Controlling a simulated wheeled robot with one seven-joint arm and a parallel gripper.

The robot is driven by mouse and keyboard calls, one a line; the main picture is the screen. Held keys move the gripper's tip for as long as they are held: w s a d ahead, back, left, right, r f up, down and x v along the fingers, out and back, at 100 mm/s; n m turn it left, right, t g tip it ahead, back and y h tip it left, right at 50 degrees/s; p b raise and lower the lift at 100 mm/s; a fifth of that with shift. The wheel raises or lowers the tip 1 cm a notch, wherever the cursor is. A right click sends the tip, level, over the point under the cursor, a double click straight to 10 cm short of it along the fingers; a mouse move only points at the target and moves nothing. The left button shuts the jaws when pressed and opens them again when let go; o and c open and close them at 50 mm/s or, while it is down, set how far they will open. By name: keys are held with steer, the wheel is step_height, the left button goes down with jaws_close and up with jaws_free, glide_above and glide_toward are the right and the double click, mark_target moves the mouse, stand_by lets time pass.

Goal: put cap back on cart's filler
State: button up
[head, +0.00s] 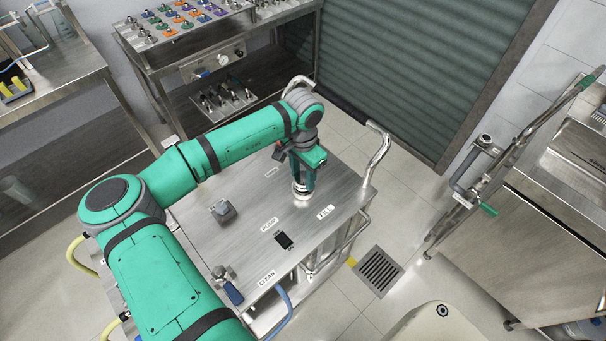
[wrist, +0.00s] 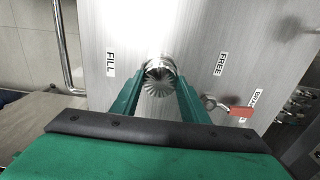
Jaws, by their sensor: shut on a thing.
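The cart (head: 245,215) has a brushed-metal top, which also fills the middle of the wrist view (wrist: 190,30). My gripper (head: 302,187) points down over the cart top, near the FILL label (head: 326,212). In the wrist view my gripper (wrist: 160,85) has its two green fingers closed on the sides of a round, ribbed metal cap (wrist: 159,80). The filler (head: 301,194) shows as a short metal neck directly below the fingertips. The cap is upright over it or touching it; the fingers hide whether it is fully seated.
On the cart top are a grey knob (head: 223,211), a black switch (head: 284,240) and a blue-handled valve (head: 232,292). A red lever (wrist: 241,112) lies right of the fingers in the wrist view. A bent metal handle (head: 379,150) rises at the cart's right corner.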

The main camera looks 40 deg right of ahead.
steer(key=shift+f, duration=0.75)
stand_by(0.8)
steer(key=o, duration=1.7)
steer(key=shift+r, duration=0.1)
steer(key=shift+r, duration=3.95)
steer(key=shift+w, duration=0.1)
